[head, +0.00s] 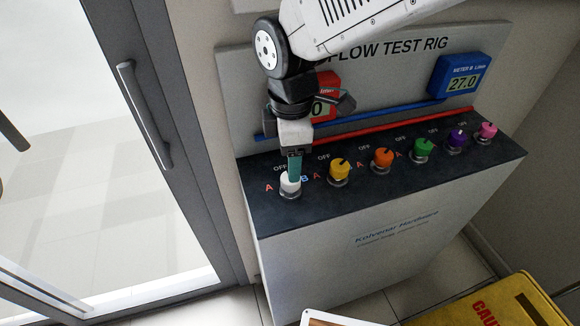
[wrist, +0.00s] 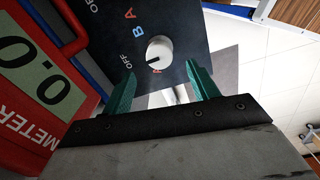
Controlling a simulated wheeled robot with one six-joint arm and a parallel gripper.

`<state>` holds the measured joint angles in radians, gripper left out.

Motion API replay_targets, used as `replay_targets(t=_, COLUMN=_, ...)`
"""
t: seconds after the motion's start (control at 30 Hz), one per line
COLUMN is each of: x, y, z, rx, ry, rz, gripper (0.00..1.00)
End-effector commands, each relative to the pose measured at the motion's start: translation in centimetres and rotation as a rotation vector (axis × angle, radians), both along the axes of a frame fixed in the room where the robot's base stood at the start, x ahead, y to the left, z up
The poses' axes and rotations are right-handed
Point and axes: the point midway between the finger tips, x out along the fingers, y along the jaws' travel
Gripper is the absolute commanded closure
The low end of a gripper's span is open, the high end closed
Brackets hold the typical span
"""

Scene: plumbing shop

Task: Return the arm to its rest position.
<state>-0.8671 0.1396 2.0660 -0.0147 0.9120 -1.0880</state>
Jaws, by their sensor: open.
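My gripper (head: 294,166) is over the left end of the flow test rig's dark panel, pointing down at the white knob (head: 290,184). In the wrist view my gripper (wrist: 160,90) has its two green fingers spread apart, with nothing between the pads. The white knob (wrist: 160,49) shows beyond the fingertips, with a dark pointer line on it. In the head view the fingertips overlap the knob's top; whether they touch it I cannot tell. My arm reaches in from the top of the head view.
A red meter (wrist: 30,80) stands close beside my gripper; a blue meter (head: 459,75) reads 27.0. Yellow (head: 339,169), orange (head: 383,158) and several other knobs line the panel rightward. A glass door (head: 100,150) is at left. A yellow caution sign (head: 495,305) is at lower right.

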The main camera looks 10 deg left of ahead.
Motion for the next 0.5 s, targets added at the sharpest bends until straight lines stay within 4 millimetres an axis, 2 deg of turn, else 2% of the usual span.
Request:
replay_targets(t=0.1, x=0.0, y=0.0, z=1.4, rx=0.001, ry=-0.001, rz=0.000, gripper=0.41)
replay_targets(t=0.2, x=-0.1, y=0.0, z=1.9, rx=0.000, ry=0.000, rz=0.000, gripper=0.41)
replay_targets(t=0.5, x=-0.1, y=0.0, z=1.9, rx=0.000, ry=0.001, rz=0.000, gripper=0.41)
